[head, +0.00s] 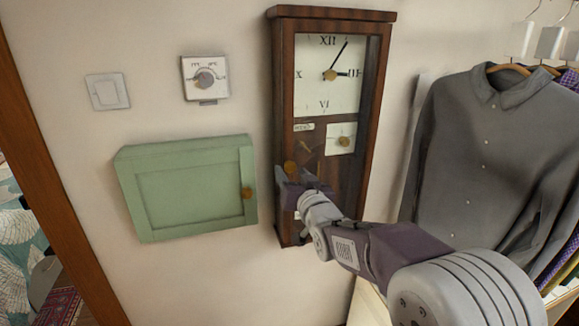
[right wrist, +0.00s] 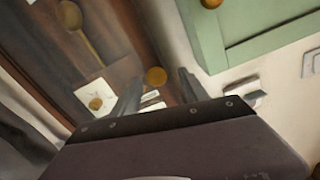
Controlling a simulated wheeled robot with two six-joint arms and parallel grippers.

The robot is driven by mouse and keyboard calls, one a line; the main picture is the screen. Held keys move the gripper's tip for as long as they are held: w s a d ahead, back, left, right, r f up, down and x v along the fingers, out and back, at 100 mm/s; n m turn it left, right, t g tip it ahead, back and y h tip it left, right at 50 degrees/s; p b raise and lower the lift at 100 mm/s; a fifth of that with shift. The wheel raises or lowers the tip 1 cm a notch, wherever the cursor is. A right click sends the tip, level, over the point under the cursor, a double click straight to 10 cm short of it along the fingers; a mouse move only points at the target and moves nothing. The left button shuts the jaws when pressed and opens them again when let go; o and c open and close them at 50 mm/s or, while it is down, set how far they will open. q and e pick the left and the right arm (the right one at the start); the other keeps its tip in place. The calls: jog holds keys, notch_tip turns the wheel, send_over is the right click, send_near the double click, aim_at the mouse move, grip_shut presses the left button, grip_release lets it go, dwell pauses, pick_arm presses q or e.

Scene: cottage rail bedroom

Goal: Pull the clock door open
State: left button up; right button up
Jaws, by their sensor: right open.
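The wall clock (head: 332,15) is a tall dark-wood case with a white dial and a glazed front door, which looks shut. A round brass knob (head: 290,168) sits on the left side of the door frame. My right gripper (head: 287,181) is at this knob, in front of the door's lower left edge. In the right wrist view the knob (right wrist: 156,76) appears between the two open fingers of my right gripper (right wrist: 160,88). I cannot tell whether the fingers touch it. My left gripper is not in view.
A green wall cabinet (head: 190,190) with a brass knob hangs left of the clock. A dial thermostat (head: 205,79) and a light switch (head: 107,91) are above it. A grey shirt (head: 480,150) hangs close on the right. The wall between cabinet and clock is bare.

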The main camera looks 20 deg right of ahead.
jog(key=shift+w+d+r, duration=0.1)
jog(key=shift+w, duration=0.5)
jog(key=shift+w+d, duration=0.1)
jog(key=shift+d, duration=0.3)
jog(key=shift+a, duration=0.15)
jog(key=shift+w+a, duration=0.1)
jog(key=c, duration=0.4)
grip_shut()
